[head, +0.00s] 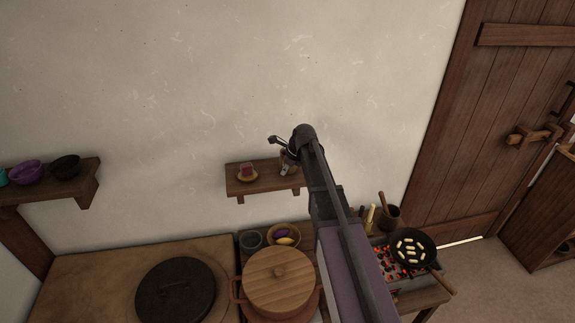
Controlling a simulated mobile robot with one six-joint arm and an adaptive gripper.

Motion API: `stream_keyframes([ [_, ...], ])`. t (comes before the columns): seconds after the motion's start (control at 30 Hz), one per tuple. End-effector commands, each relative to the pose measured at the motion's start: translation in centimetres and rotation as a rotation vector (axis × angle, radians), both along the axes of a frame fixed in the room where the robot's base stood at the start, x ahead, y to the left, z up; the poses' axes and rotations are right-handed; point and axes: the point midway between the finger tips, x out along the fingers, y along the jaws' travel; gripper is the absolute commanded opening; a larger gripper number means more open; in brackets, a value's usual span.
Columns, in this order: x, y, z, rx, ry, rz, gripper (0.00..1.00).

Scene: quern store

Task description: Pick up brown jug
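My gripper (279,146) is in front of the small wall shelf (262,184), near its right end. Its dark finger parts point left and down, and they are too small to show whether they are apart or closed. A small brownish thing (288,168), perhaps the brown jug, stands on the shelf just below my gripper and is partly hidden by it. I cannot tell whether they touch. A dark brown pot (388,218) with a wooden utensil stands lower right, beyond my arm.
A pink block on a small dish (247,173) sits on the shelf's left half. A left shelf (50,193) bears bowls. The wall above is bare.

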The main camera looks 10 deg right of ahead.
Motion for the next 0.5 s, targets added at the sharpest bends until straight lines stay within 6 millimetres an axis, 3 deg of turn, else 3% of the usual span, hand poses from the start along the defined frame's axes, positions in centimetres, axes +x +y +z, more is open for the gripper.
stream_keyframes([
  [0.5,0.02,-0.03,0.11,-0.001,-0.001,0.0,0.0],
])
